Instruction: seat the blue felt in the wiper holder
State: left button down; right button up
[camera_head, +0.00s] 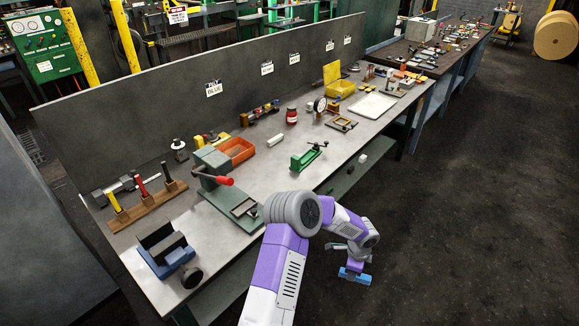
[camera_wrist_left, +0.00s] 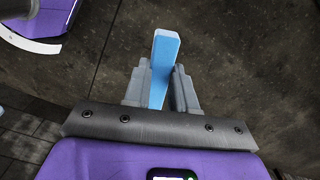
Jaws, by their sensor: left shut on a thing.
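The blue felt (camera_wrist_left: 164,55) is a light-blue bar between the two grey fingers of my left gripper (camera_wrist_left: 160,80) in the left wrist view. The fingers are shut on it, and it sticks out past their tips. In the head view the felt (camera_head: 355,276) shows below my left gripper (camera_head: 354,267), over the dark floor and off the bench's front edge. I cannot tell for sure which bench item is the wiper holder. A green fixture with a lever (camera_head: 308,157) stands near the front edge, up and left of the gripper. My right gripper is not in view.
The long bench (camera_head: 275,182) carries a lever press with a red handle (camera_head: 218,180), a blue vise (camera_head: 170,250), an orange bin (camera_head: 236,150), a yellow bin (camera_head: 340,88) and a white tray (camera_head: 372,106). A back panel (camera_head: 240,70) stands behind. The floor to the right is clear.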

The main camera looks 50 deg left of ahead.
aim_at(306, 158)
jog(key=u, duration=1.05)
